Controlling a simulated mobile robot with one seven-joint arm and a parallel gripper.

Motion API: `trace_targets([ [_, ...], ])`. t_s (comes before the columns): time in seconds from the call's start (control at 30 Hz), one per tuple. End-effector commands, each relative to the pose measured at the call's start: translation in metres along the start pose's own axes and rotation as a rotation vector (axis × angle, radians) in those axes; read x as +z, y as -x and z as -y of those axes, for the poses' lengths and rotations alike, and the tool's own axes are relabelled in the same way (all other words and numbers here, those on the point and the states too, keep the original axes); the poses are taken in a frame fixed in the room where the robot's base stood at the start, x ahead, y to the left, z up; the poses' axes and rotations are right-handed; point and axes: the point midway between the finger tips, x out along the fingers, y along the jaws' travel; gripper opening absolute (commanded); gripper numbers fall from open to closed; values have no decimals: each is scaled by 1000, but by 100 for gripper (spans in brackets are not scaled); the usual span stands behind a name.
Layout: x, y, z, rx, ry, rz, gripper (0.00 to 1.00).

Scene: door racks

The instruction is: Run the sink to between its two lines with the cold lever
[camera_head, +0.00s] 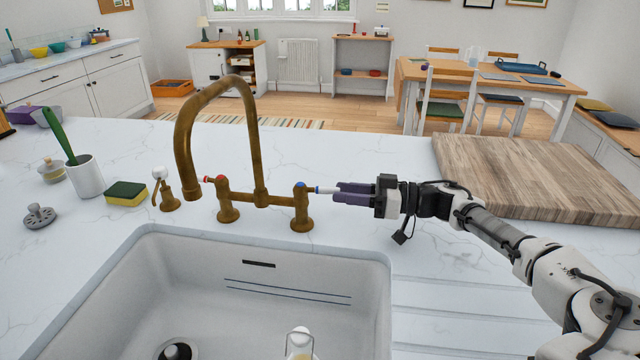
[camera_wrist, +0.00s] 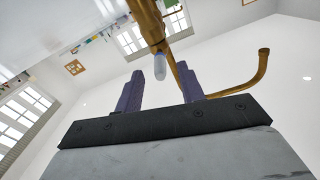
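The brass tap (camera_head: 260,150) stands behind the white sink (camera_head: 120,262). Its cold lever (camera_head: 324,190), blue-marked with a pale handle, points right toward my gripper (camera_head: 340,192). In the wrist view the cold lever's pale tip (camera_wrist: 159,66) shows between the two purple fingers of my gripper (camera_wrist: 160,82), which are apart. I cannot tell whether a finger touches it. The hot lever (camera_head: 208,180), red-marked, points left. Two dark lines (camera_head: 285,291) run along the sink's back wall. No stream shows below the spout and no water is visible in the sink.
A dark drain (camera_head: 178,351) lies in the sink floor, and a clear-and-white object (camera_head: 299,344) stands at the front. A soap pump (camera_head: 166,190), sponge (camera_head: 126,193) and brush cup (camera_head: 87,177) stand left. A wooden board (camera_head: 540,172) lies right, behind my arm.

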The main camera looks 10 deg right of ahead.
Motion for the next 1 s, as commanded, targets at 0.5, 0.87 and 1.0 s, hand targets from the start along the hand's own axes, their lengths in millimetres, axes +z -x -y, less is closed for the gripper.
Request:
trace_targets([
  [0.5, -1, -60, 0, 2, 0, -1, 39],
  [0.87, 0, -59, 0, 2, 1, -1, 20],
  [1.0, 0, -60, 0, 2, 1, -1, 2],
])
